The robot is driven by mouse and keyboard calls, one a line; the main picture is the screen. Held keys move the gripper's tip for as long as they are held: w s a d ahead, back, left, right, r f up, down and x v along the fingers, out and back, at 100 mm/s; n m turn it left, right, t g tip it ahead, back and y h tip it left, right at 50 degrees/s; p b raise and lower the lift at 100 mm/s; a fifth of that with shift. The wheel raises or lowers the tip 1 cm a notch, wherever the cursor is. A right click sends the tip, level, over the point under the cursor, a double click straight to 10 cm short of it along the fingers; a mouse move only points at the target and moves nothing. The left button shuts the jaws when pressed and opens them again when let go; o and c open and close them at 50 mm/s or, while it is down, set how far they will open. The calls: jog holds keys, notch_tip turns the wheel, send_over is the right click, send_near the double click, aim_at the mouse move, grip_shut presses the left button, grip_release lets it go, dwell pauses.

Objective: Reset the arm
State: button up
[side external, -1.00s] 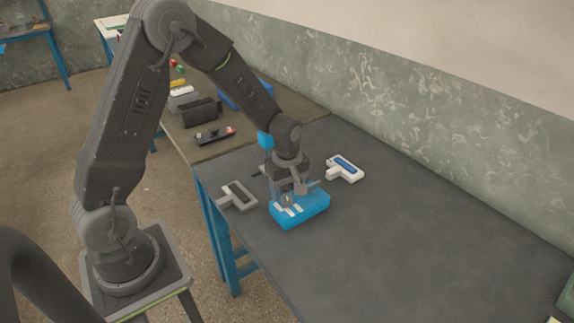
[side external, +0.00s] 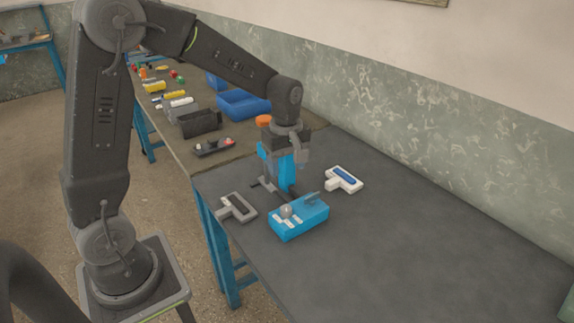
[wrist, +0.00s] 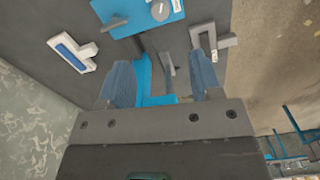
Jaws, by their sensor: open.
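My gripper (side external: 283,182) is open, pointing down just behind the blue box, apart from it. In the wrist view its two fingers (wrist: 161,75) stand wide apart. A blue piece (wrist: 144,76) shows between and beyond the fingers; I cannot tell whether it is separate, but nothing is clamped. The blue box (side external: 300,222) lies on the dark table, with a round grey knob (side external: 286,211), a grey lever (side external: 309,198) and several white labels on top. It also shows at the top of the wrist view (wrist: 140,20).
A grey T-shaped piece (side external: 237,207) lies left of the box, and a white one with a blue insert (side external: 343,179) lies to its right. A farther table holds a black box (side external: 200,123), a blue bin (side external: 243,103) and several small coloured items. The table's right side is clear.

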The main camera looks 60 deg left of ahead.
jog(key=s+d+r+m+t, duration=0.2)
jog(key=s+r+m, duration=0.3)
jog(key=s+m, duration=0.3)
jog(key=s+d+r+m+t, duration=0.3)
jog(key=s+d+r+m, duration=0.2)
jog(key=s+m, duration=0.3)
jog(key=shift+s+r+t, duration=0.3)
jog(key=shift+s+r, duration=0.25)
jog(key=shift+s, duration=0.7)
